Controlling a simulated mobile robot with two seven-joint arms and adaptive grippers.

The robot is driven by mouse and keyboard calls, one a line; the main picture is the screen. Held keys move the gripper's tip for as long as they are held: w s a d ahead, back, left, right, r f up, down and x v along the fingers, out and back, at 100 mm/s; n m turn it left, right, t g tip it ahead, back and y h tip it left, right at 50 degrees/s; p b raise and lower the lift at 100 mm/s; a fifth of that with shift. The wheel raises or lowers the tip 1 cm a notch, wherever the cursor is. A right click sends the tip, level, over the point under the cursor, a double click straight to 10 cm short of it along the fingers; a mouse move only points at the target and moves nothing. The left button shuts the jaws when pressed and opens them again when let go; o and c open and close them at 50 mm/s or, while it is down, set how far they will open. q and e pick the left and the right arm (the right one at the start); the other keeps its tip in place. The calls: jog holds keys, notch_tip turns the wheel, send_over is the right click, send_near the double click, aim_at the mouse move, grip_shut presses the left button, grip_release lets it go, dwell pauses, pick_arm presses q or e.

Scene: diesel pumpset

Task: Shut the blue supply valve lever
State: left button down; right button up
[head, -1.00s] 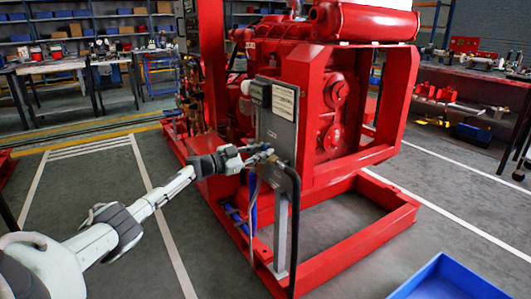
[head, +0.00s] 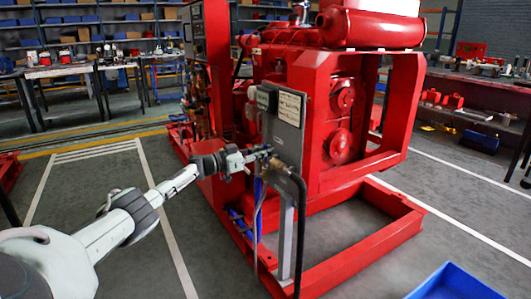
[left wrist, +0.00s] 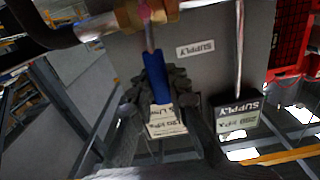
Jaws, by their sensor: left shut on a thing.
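The blue supply valve lever (left wrist: 146,68) runs down from a brass valve body (left wrist: 145,14) in the left wrist view. The dark fingers of my left gripper (left wrist: 160,92) lie on both sides of the lever and are shut on it. A pale printed tag (left wrist: 166,121) shows at the lever's lower end, between the fingers. In the head view my left gripper (head: 259,156) reaches to the valve at the grey panel (head: 288,136). The lever is too small to make out clearly there. My right gripper is not in view.
An inverted "SUPPLY" label (left wrist: 195,48) is on the panel beside the lever. A black hose (head: 300,225) drops in front of the red pumpset frame (head: 345,258). A blue bin (head: 455,283) stands at the front right.

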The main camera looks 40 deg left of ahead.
pick_arm(q)
jog(key=c, duration=1.4)
grip_release()
jog(key=shift+c, duration=0.2)
jog(key=v, duration=1.2)
